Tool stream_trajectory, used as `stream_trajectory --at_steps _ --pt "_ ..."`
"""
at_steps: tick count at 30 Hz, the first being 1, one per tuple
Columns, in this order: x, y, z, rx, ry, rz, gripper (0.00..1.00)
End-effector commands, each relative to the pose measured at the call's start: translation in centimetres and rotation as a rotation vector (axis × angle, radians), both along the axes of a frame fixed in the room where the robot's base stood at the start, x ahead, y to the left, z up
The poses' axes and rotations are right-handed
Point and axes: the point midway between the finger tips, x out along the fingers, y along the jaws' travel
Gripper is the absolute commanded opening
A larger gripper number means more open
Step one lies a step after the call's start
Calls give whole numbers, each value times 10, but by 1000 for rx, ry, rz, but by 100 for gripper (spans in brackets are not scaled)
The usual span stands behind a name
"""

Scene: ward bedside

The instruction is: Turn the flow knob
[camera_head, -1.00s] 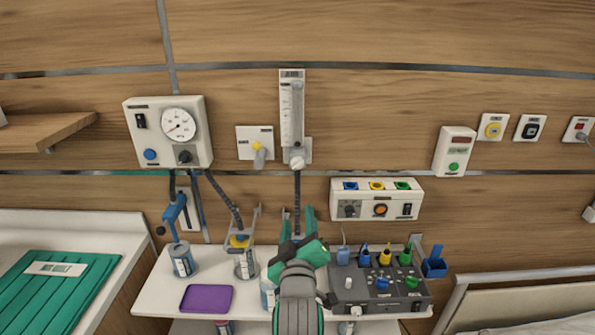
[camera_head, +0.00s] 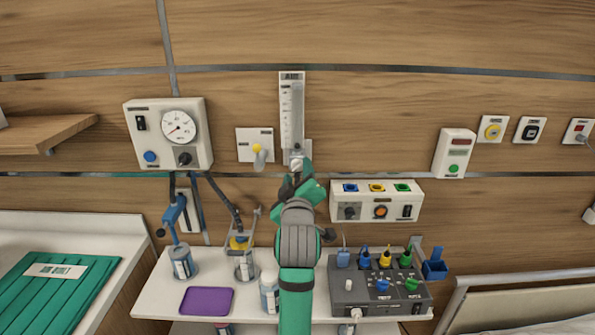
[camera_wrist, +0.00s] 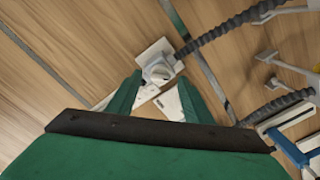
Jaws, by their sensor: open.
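The flowmeter (camera_head: 291,110) is a tall white gauge on the wood wall. Its white flow knob (camera_head: 296,163) is at the lower end, partly hidden by my gripper (camera_head: 299,178), which is raised in front of it. In the wrist view, the round pale knob (camera_wrist: 158,71) shows just beyond and between the two green fingertips of my gripper (camera_wrist: 157,85). The fingers are apart with nothing held between them. I cannot tell whether a fingertip touches the knob.
A yellow-and-grey wall outlet (camera_head: 256,152) is just left of the flowmeter. A gauge box (camera_head: 190,105) is further left. A white control panel (camera_head: 376,199) is close on the right. Bottles, a purple tray (camera_head: 207,300) and a grey box (camera_head: 375,299) crowd the shelf below.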

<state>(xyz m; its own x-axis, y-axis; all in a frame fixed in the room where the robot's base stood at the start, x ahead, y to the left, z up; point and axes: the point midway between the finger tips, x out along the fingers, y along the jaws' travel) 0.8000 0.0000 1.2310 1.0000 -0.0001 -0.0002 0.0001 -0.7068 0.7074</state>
Motion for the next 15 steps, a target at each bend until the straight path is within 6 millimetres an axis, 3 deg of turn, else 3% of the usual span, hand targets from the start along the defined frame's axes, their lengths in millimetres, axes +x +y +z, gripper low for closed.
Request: stream_trajectory --at_steps 6,15 --pt "19 0 0 0 0 0 46" --pt "21 0 0 0 0 0 46"
